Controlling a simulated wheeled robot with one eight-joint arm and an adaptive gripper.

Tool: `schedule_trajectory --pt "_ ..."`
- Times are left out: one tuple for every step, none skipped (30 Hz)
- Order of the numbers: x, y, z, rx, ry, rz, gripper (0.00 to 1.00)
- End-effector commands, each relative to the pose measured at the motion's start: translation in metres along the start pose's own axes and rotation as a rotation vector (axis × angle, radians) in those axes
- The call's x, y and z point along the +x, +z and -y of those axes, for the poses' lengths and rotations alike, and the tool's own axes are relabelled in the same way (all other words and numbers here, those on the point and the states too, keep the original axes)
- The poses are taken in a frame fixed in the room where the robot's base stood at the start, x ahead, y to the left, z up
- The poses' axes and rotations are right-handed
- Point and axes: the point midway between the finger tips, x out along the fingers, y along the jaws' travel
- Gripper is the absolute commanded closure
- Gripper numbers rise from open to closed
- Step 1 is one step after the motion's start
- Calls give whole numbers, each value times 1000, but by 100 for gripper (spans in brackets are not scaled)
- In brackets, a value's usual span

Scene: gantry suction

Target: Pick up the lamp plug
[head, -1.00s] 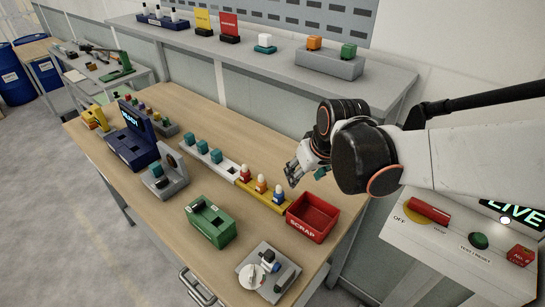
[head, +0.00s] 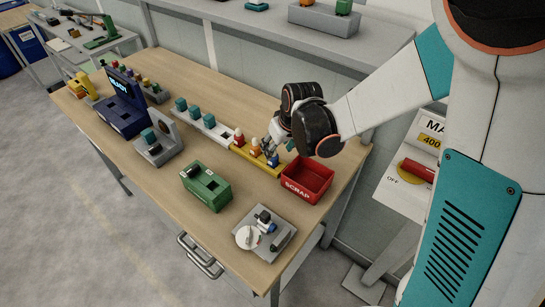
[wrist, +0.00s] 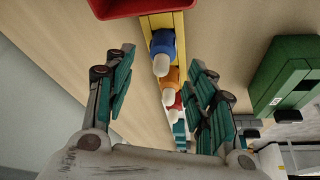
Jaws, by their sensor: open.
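Three small plugs with white domed tops stand in a yellow rack (head: 240,151): a red plug (head: 239,137), an orange plug (head: 255,149) and a blue plug (head: 273,161). Which of them is the lamp plug I cannot tell. My gripper (head: 270,149) is open and empty over the rack's right end, partly hiding the plugs in the head view. In the wrist view the row of blue (wrist: 161,42), orange (wrist: 171,76) and red (wrist: 170,97) plugs lies between my open fingers (wrist: 163,62). I see no contact with them.
A red SCRAP bin (head: 308,180) stands right beside the yellow rack. A white rack with teal blocks (head: 195,113) adjoins its left end. A green box (head: 206,187) and a grey plate with a white disc (head: 265,235) are in front. Bare bench lies between.

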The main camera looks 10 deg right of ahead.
Motion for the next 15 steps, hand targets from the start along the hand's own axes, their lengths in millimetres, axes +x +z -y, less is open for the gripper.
schedule_trajectory --pt "3 0 0 0 0 0 49" --pt "4 0 0 0 0 0 49" --pt "6 0 0 0 0 0 49" --pt "8 0 0 0 0 0 49" --pt "12 0 1 0 0 0 49" --pt "17 0 1 0 0 0 49" --pt "22 -1 2 0 0 0 49" --pt "27 -1 2 0 0 0 49" --pt "33 -2 2 0 0 0 49" --pt "38 -2 3 0 0 0 49" --pt "42 -2 3 0 0 0 49" --pt "46 -2 2 0 0 0 49" --pt "49 -2 2 0 0 0 49" --pt "52 -2 2 0 0 0 49" --pt "54 -2 2 0 0 0 49"
